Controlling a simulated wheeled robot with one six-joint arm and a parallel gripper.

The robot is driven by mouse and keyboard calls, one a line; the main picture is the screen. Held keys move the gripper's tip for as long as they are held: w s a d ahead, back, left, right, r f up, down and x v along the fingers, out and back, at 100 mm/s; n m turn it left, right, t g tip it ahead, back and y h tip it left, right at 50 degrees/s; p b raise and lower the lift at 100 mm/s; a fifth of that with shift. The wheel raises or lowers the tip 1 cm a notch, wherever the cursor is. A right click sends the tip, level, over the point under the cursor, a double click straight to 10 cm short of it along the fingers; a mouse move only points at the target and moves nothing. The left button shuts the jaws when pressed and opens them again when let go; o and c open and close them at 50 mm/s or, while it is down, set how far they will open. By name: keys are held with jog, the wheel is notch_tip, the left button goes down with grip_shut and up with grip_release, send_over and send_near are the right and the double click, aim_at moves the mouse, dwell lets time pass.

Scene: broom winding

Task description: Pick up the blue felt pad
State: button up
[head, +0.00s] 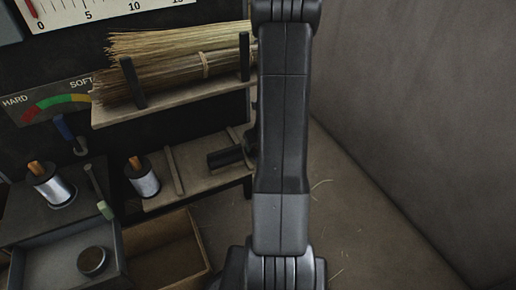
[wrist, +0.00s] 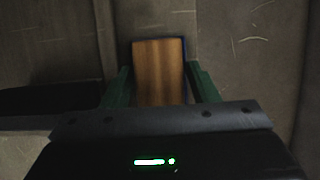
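In the wrist view a wooden-faced block (wrist: 158,70) with a thin dark blue edge (wrist: 184,52) along its top and right side lies ahead of my gripper. The blue edge may be the felt pad; no broad blue face shows. My gripper (wrist: 159,65) has its two green fingers apart, one on each side of the block. A narrow gap seems to show between each fingertip and the block, and I see no clear contact. In the head view my arm blocks the middle, and neither the gripper nor the block shows there.
At the left of the head view, straw bundles (head: 175,65) lie on an upper shelf. Wire spools (head: 50,184) stand below, beside a grey tray (head: 70,250) holding a round tin (head: 93,261) and an open brown box (head: 165,255). A grey wall (head: 430,110) rises at right.

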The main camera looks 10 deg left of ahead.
jog(key=c, duration=0.4)
jog(key=shift+o, duration=0.2)
notch_tip(320, 180, up, 4)
jog(key=p, duration=0.3)
jog(key=shift+f, duration=0.25)
jog(key=shift+s+d+r, duration=0.1)
jog(key=shift+d+r, duration=0.05)
jog(key=s+d+b, duration=0.5)
jog(key=s+d, duration=0.4)
jog(key=s, duration=0.5)
jog(key=shift+s+d, duration=0.35)
jog(key=shift+d, duration=0.05)
jog(key=o, duration=0.5)
jog(key=c, duration=0.4)
